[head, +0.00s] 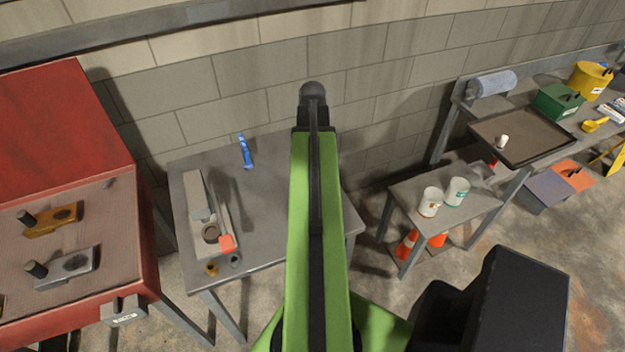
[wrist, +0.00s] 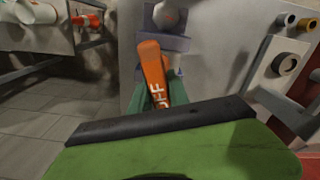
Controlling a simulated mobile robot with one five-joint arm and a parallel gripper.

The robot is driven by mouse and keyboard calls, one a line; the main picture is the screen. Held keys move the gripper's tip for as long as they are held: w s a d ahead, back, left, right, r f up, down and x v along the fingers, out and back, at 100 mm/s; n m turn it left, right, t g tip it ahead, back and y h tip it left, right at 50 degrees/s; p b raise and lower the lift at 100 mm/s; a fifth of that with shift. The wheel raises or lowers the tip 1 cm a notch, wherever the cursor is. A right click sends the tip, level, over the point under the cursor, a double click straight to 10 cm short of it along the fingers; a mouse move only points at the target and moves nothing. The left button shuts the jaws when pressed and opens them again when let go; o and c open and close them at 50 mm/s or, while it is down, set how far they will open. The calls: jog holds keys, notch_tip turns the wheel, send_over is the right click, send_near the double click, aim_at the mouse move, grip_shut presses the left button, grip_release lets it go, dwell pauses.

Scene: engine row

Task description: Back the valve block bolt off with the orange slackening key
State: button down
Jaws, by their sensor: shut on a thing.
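In the wrist view my gripper (wrist: 160,92) is shut on the orange slackening key (wrist: 152,65), which has "OFF" lettering on its face. The key points away from the jaws, towards a purple-grey block (wrist: 178,43) with a pale rounded piece (wrist: 168,17) above it in the picture. This may be the valve block and its bolt, but I cannot tell for sure. The key's far end overlaps the block in the picture; I cannot tell whether they touch. In the head view my green arm hides the gripper, the key and this block.
A grey table (head: 275,225) bears a blue piece (head: 245,151) and a long grey box (head: 196,194). A red bench (head: 75,125) stands left, with a yellow tool (head: 54,220) and a grey tool (head: 66,266). A lower table (head: 475,213) with pots stands right.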

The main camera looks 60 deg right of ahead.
jog(key=m, duration=0.3)
jog(key=shift+m, duration=0.4)
jog(key=m, duration=0.4)
jog(key=shift+m, duration=0.4)
jog(key=n, duration=0.4)
jog(key=shift+r, duration=0.1)
jog(key=n, duration=0.5)
jog(key=shift+n, duration=0.3)
jog(key=n, duration=0.3)
jog(key=shift+n, duration=0.4)
jog(key=n, duration=0.4)
